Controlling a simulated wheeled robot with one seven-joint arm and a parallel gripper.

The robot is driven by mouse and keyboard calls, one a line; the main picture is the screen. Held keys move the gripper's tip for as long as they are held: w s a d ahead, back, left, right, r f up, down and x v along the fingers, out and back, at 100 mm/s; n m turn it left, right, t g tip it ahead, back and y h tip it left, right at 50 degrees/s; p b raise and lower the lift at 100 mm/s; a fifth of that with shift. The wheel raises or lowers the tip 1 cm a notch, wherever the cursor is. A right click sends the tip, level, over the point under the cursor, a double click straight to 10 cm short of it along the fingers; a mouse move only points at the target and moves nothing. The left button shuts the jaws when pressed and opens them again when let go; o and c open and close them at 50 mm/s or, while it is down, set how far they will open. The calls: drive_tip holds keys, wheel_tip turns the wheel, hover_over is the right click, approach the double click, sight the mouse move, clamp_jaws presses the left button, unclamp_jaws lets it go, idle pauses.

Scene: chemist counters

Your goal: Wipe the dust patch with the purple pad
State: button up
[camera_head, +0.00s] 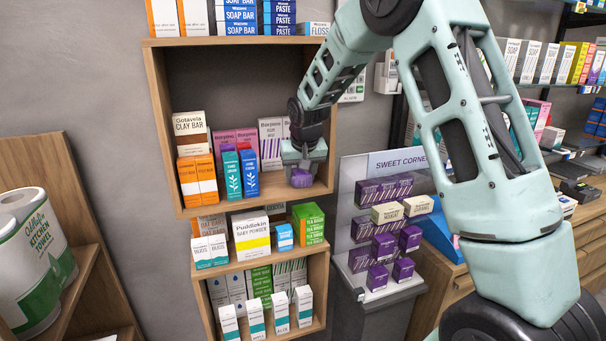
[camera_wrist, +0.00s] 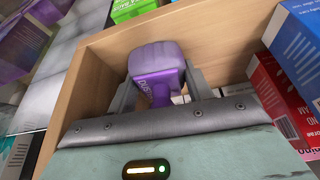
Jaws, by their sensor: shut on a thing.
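The purple pad (camera_wrist: 157,72) is a block with a pale purple top and a darker purple body bearing white letters. In the wrist view my gripper (camera_wrist: 160,95) is shut on it, one finger on each side. In the head view my gripper (camera_head: 303,160) is at the right end of the middle shelf (camera_head: 245,197), with the pad (camera_head: 301,178) at its fingertips, close to the shelf's front edge. I cannot tell whether the pad touches the shelf. I cannot make out a dust patch in either view.
A Sweet Corner stand (camera_head: 398,162) with purple boxes is further right.

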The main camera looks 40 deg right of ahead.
sight(293, 174)
drive_tip(key=shift+w+a+f, duration=0.1)
drive_tip(key=shift+w+a, duration=0.1)
drive_tip(key=shift+a, duration=0.75)
drive_tip(key=shift+a, duration=0.1)
drive_tip(key=shift+r+p, duration=2.1)
drive_tip(key=shift+r, duration=0.95)
drive_tip(key=shift+r+p, duration=1.1)
drive_tip(key=shift+r, duration=0.45)
drive_tip(key=shift+f, duration=0.1)
